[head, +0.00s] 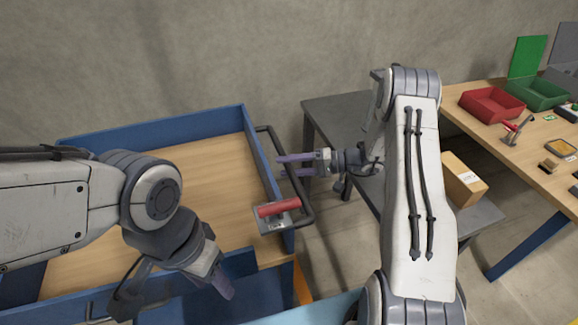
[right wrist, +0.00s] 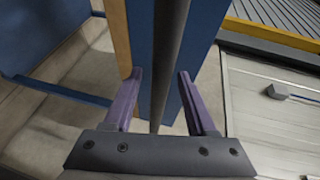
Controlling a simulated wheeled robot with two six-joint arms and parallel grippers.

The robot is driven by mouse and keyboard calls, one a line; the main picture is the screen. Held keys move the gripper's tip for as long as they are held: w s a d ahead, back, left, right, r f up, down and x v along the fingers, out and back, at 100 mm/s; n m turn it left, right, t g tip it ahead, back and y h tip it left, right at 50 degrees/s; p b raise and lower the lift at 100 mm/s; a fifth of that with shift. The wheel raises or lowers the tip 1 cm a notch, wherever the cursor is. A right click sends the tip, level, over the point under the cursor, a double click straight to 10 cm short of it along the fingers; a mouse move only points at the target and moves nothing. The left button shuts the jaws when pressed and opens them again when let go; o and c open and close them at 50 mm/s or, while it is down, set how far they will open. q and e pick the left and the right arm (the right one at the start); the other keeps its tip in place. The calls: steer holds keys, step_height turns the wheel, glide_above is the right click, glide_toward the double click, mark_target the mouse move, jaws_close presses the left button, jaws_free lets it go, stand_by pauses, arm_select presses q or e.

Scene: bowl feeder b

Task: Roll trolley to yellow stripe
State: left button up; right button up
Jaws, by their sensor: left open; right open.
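The trolley has blue walls and a wooden deck (head: 215,165); it stands at the left of the head view. Its dark handle bar (head: 302,200) runs along its right side. My right gripper (head: 283,166) is open at this bar. In the right wrist view the bar (right wrist: 165,60) passes between the two open fingers (right wrist: 160,100), with gaps visible on both sides. My left gripper (head: 226,289) is open over the trolley's near part, away from the handle. A yellow band (right wrist: 270,36) shows in the right wrist view; I cannot tell whether it is the stripe.
A red grip (head: 278,208) on a metal plate sits at the trolley's right edge. A grey table (head: 335,108) stands behind my right arm, with a cardboard box (head: 462,180) beside it. A wooden workbench (head: 480,135) at right holds red (head: 491,104) and green (head: 540,94) bins.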

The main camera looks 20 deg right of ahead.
step_height(320, 180, up, 4)
steer(key=shift+w+r, duration=0.1)
steer(key=shift+r, duration=0.15)
steer(key=s+d+r, duration=0.6)
steer(key=s+d, duration=0.2)
steer(key=shift+s+d+r, duration=0.2)
steer(key=shift+r, duration=0.05)
